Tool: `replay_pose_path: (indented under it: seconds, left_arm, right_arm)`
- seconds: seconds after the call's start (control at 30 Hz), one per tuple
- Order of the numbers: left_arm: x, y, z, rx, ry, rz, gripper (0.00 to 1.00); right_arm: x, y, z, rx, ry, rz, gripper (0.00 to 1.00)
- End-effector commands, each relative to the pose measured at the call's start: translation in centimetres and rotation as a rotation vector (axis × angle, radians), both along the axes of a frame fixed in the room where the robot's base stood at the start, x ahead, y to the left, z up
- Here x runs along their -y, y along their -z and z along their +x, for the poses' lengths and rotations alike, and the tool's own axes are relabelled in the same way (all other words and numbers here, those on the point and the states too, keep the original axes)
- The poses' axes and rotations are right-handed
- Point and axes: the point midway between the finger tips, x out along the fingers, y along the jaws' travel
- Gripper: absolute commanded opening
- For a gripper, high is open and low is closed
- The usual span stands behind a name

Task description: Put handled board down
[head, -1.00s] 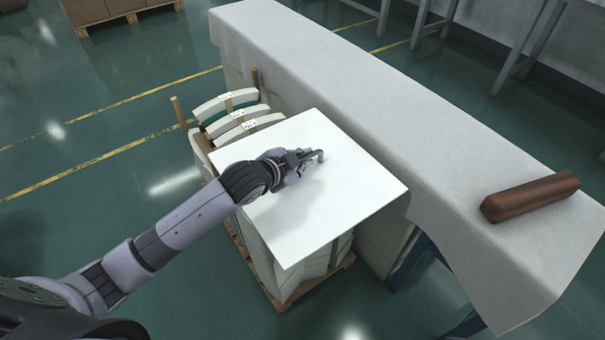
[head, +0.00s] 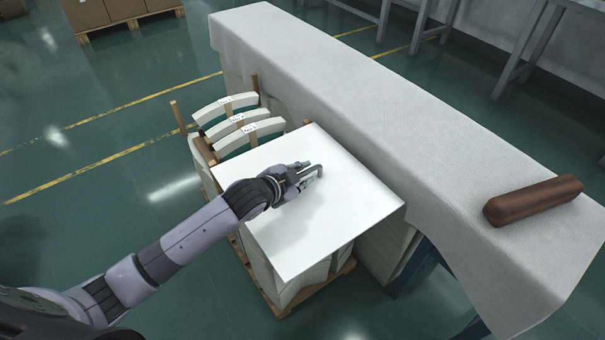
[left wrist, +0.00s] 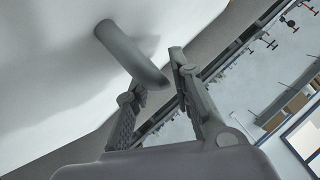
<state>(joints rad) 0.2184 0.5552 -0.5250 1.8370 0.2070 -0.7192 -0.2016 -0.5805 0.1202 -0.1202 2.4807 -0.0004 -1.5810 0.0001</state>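The white board (head: 335,215) lies flat over the front part of a stack of pale pieces on a pallet. Its grey bar handle (head: 312,172) stands up near its middle. My left gripper (head: 300,176) is at the handle. In the left wrist view, the two fingers (left wrist: 158,78) are apart, and the grey handle (left wrist: 128,48) reaches down between them, with a gap beside the right finger. The board's pale face (left wrist: 50,70) fills the upper left there. Contact between the board and the whole stack is hidden. My right gripper is not in view.
Curved labelled pieces (head: 240,122) stand behind the board between wooden posts (head: 178,117). A long grey covered table (head: 400,115) runs close along the board's right side, with a brown roller (head: 533,200) on it. Green floor (head: 90,210) is free at left.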

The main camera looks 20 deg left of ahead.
Motion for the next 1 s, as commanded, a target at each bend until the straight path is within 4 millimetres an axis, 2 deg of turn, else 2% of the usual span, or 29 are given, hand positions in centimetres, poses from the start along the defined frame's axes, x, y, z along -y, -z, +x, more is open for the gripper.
replay_pose_path:
  seconds: [0.1,0.43,0.67,0.73,0.8,1.0]
  left_arm:
    - [0.0,0.0,0.0,0.000,0.000,0.000,0.31]
    - [0.0,-0.4,-0.1,0.001,0.001,0.000,0.31]
    - [-1.0,-2.3,-3.2,-0.001,0.001,0.002,0.31]
    - [-1.4,-3.0,-4.4,-0.001,0.000,0.004,0.31]
    - [-1.8,-3.7,-5.7,-0.002,0.001,0.002,0.31]
    - [-2.7,-5.4,-8.6,-0.001,-0.001,0.002,0.31]
  right_arm:
    - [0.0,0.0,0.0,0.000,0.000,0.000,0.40]
    - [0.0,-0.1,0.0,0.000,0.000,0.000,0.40]
    - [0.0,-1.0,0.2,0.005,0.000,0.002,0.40]
    - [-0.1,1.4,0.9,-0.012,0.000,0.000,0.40]
    - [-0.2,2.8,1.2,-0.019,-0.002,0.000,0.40]
    - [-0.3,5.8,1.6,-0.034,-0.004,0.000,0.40]
